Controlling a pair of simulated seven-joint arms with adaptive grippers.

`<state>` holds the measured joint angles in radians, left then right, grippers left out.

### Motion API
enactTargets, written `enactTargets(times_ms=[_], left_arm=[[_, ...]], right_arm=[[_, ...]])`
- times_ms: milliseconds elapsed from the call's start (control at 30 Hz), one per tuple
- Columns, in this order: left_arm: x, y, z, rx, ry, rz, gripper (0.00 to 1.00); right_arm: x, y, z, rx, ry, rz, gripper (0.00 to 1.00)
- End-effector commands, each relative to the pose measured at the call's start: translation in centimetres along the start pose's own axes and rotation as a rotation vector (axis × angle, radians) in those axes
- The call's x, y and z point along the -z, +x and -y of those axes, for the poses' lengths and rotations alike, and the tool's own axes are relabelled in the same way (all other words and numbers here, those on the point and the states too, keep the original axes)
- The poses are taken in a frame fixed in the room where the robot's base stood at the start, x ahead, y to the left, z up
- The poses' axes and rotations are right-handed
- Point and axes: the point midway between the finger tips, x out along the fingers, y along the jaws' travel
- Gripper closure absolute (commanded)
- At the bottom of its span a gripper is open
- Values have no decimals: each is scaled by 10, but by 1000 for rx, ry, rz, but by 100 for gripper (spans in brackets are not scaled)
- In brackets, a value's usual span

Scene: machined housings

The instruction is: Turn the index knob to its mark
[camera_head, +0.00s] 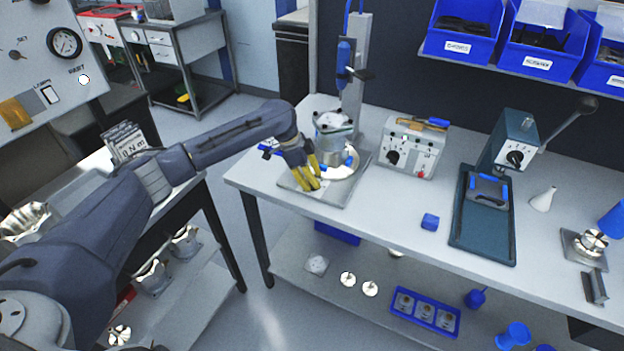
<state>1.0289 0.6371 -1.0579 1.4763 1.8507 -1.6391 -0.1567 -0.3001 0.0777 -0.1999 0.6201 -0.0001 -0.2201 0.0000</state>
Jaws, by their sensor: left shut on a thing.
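My left gripper (310,175) reaches in from the left, with its yellow fingers pointing down at the front left of a bench fixture. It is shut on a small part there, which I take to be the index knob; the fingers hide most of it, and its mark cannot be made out. The fixture has a flat grey base plate (331,198) and a pale ring. A metallic housing (334,128) with a light top stands upright on it, just behind the fingers. My right gripper is not in view.
A blue-handled tool on a column (357,75) rises behind the fixture. To its right stand a grey control box (408,147) with a black dial and a dark green press (513,142).

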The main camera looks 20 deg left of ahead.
Motion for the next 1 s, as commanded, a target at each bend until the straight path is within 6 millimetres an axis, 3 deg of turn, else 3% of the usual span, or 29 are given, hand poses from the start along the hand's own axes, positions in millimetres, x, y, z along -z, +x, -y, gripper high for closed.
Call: enactTargets(times_ms=[33, 333, 367, 600, 1000], left_arm=[[8, -3, 1, 3, 4, -15, 100], [9, -3, 0, 2, 5, -16, 100], [9, -3, 0, 2, 5, -16, 68], [6, -1, 0, 0, 3, -10, 40], [2, -4, 0, -1, 0, -3, 38]], right_arm=[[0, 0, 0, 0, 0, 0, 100], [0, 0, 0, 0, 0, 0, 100], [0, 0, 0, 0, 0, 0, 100], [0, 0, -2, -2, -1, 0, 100], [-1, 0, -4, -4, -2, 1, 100]])
